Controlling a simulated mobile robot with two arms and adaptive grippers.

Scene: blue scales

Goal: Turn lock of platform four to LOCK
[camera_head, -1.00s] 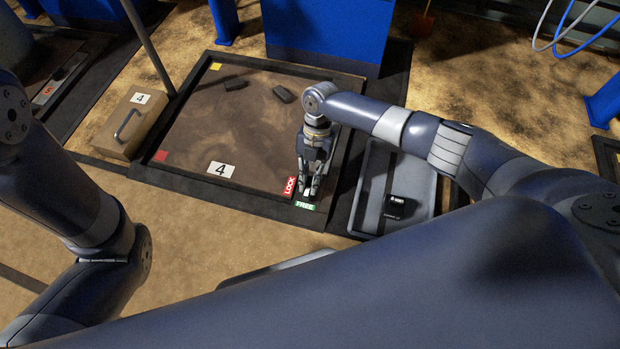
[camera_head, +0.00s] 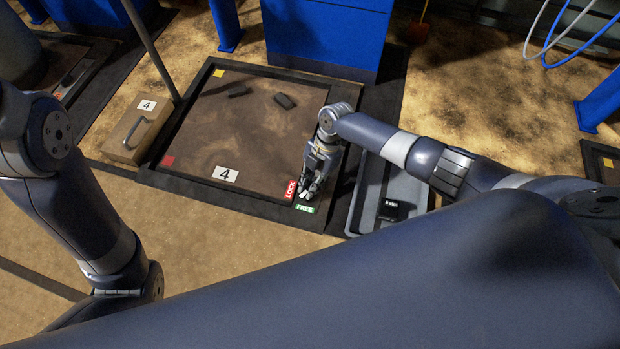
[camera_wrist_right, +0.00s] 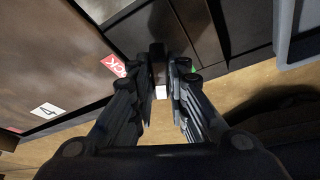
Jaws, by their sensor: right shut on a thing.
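Platform four (camera_head: 250,125) is a brown plate in a dark frame, with a white "4" sign (camera_head: 225,174). At its near right corner are a red LOCK label (camera_head: 291,190) and a green FREE label (camera_head: 304,209). My right gripper (camera_head: 306,194) points down at this corner, right beside both labels. In the right wrist view its fingers (camera_wrist_right: 161,75) are shut on the lock lever (camera_wrist_right: 160,91), a small dark piece with a white end. The LOCK label (camera_wrist_right: 114,66) lies left of the fingers there. The fingers hide most of the lever. My left gripper is out of view.
A tan box (camera_head: 135,132) with a handle and a "4" stands left of the platform. Two dark blocks (camera_head: 285,100) lie on the plate. A grey tray (camera_head: 365,200) with a black item (camera_head: 393,210) is to the right. Blue posts (camera_head: 325,40) stand behind.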

